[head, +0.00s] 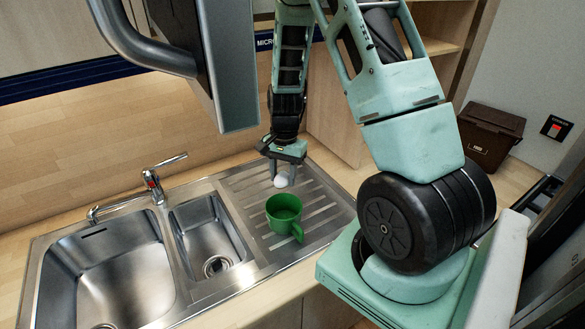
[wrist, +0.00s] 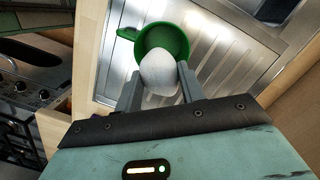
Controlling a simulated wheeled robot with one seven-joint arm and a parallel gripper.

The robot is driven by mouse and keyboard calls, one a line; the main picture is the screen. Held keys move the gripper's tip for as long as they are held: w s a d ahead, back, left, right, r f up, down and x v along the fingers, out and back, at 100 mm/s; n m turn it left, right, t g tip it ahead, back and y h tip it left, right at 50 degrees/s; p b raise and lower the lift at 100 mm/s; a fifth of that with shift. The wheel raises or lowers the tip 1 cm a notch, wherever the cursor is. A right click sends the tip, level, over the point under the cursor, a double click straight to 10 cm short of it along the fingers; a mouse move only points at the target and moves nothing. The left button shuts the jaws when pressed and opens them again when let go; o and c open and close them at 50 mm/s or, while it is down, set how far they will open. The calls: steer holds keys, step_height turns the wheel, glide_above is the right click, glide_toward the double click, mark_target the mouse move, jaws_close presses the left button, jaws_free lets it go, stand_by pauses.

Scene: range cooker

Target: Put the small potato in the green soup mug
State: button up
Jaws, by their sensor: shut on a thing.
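The small potato (head: 281,180) is pale, almost white, and sits between the fingers of my gripper (head: 282,174) over the ribbed drainer. In the wrist view the potato (wrist: 158,73) shows between both fingertips of my gripper (wrist: 157,88), which is shut on it. The green soup mug (head: 284,213) stands upright on the drainer, nearer the head camera than the potato, its handle toward the front right. In the wrist view the mug (wrist: 163,38) lies just beyond the potato, which covers part of its near rim. The potato is outside the mug.
A steel sink with a large bowl (head: 110,275) and a small bowl (head: 208,235) lies left of the drainer (head: 325,208). A tap (head: 152,183) stands behind the bowls. A brown bin (head: 490,137) stands at the back right.

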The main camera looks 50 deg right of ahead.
mark_target(283, 184)
steer(key=shift+f+b, duration=4.3)
steer(key=shift+f, duration=1.2)
steer(key=o, duration=1)
steer(key=shift+o, duration=0.2)
steer(key=shift+r, duration=0.15)
step_height(283, 184, up, 7)
steer(key=p, duration=0.6)
